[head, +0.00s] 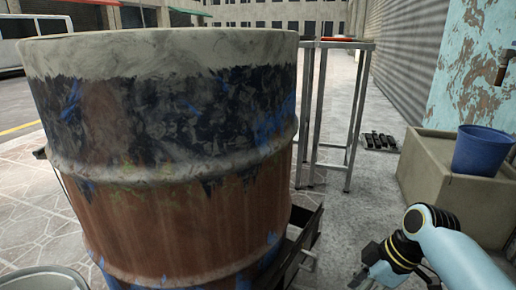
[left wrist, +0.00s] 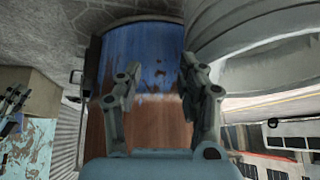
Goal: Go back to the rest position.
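The barrel oven (head: 165,150) stands upright and fills the left and middle of the head view, with rusty sides and chipped blue paint. My left gripper (left wrist: 158,70) shows in the left wrist view, its two fingers apart with nothing between them. The barrel's blue and rust side (left wrist: 150,50) lies beyond those fingers. My left gripper is not visible in the head view. My right gripper (head: 370,268) is low at the right of the head view, to the right of the barrel, and its fingers are too dark and small to read.
An open metal drawer (head: 303,243) juts from the barrel's lower right. A blue bucket (head: 481,150) sits on a concrete block (head: 424,165) at right. A metal stand (head: 353,115) is behind the barrel, with a tray of black pieces (head: 379,142) on the ground. A metal tub (head: 40,280) is at lower left.

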